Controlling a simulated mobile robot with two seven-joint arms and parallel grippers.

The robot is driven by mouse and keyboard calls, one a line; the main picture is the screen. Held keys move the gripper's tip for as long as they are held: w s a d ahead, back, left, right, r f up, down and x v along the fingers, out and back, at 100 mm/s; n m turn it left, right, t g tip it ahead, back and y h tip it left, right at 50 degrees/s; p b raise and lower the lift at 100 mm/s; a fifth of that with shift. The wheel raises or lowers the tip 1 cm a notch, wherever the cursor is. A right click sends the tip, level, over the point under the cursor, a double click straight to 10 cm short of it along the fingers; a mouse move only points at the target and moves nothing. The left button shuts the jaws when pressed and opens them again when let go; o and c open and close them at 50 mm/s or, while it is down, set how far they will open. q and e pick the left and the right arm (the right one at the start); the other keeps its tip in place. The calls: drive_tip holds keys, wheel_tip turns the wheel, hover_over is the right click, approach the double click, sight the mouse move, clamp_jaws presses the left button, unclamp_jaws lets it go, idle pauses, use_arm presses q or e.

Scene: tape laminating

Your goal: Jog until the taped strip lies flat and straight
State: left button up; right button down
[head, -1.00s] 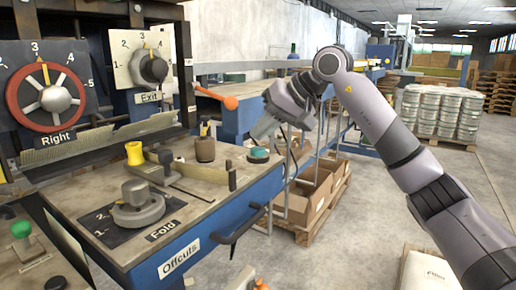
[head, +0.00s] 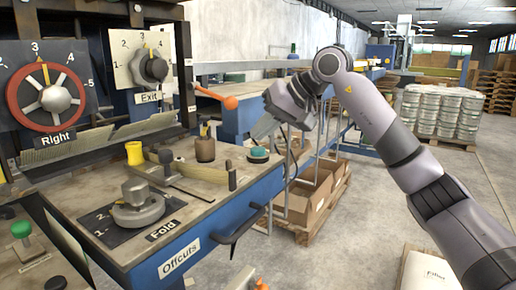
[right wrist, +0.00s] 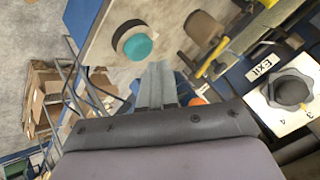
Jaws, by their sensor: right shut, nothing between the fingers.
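The teal-topped button (head: 258,154) sits on the near corner of the bench top, with a dark collar. It also shows in the right wrist view (right wrist: 137,45). I cannot make out a taped strip in these views. The Right handwheel (head: 52,95) has a red rim and points near 3. The Exit knob (head: 153,66) points near 3. The Fold knob (head: 137,204) is grey. My left gripper is not in view.
A green-topped knob (head: 21,229) stands at the lower left. A yellow cup-shaped part (head: 134,153) and a brown pot (head: 205,148) stand on the bench. An orange-tipped lever (head: 230,102) sticks out behind. Cardboard boxes (head: 300,208) lie on a pallet below; open floor is to the right.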

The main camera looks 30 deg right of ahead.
drive_tip(key=shift+f, duration=0.45)
